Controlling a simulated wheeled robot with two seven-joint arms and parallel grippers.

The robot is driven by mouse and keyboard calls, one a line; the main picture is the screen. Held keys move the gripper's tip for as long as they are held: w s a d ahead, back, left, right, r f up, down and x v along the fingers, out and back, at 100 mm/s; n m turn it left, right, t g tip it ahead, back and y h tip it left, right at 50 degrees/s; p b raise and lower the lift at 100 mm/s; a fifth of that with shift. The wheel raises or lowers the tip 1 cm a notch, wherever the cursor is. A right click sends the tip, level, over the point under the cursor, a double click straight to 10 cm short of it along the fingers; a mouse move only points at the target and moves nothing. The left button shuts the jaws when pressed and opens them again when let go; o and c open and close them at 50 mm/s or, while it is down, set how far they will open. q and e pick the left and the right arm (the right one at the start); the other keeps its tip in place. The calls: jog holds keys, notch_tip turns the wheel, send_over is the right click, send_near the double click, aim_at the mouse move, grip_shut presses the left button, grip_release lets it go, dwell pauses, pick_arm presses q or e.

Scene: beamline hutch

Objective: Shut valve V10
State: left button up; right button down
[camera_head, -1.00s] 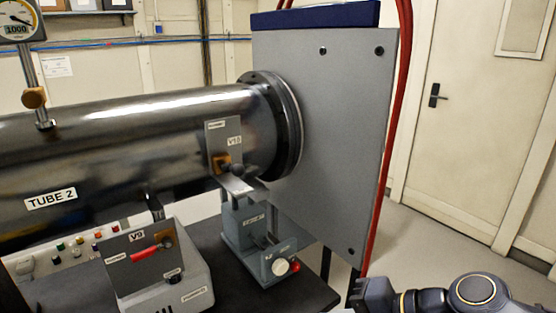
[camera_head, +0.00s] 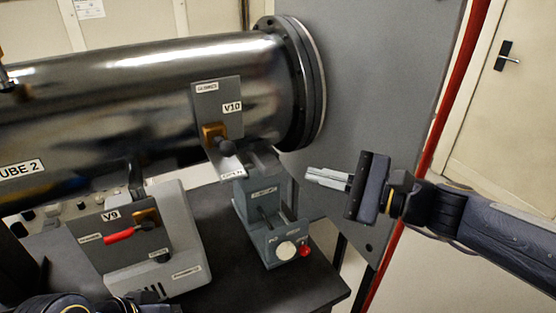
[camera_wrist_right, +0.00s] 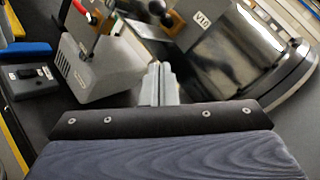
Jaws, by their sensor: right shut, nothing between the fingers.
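Valve V10 is a grey plate (camera_head: 215,95) on the side of the steel tube, with a brass block (camera_head: 214,131) and a dark lever ending in a black ball knob (camera_head: 227,147). The lever points down and right, towards a small label at the plate's bottom. Another label is at the plate's top. The V10 plate also shows at the top of the right wrist view (camera_wrist_right: 201,20). My right gripper (camera_head: 310,175) is shut and empty, right of the knob and apart from it, fingers pointing left. It also shows in the right wrist view (camera_wrist_right: 160,75). My left gripper is out of view.
Valve V9 (camera_head: 112,217), with a red lever (camera_head: 118,235), stands on a grey box to the left. A grey-blue stand (camera_head: 258,200) with a white knob and red button is below V10.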

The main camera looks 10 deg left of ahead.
aim_at(223, 145)
jog(key=s+r+p+x, duration=0.1)
jog(key=x, duration=0.5)
jog(key=s+a+r+p+x, duration=0.1)
jog(key=x, duration=0.5)
jog(key=shift+a+p, duration=0.15)
jog(key=shift+p, duration=0.15)
jog(key=shift+w, duration=0.1)
jog(key=shift+r, duration=0.15)
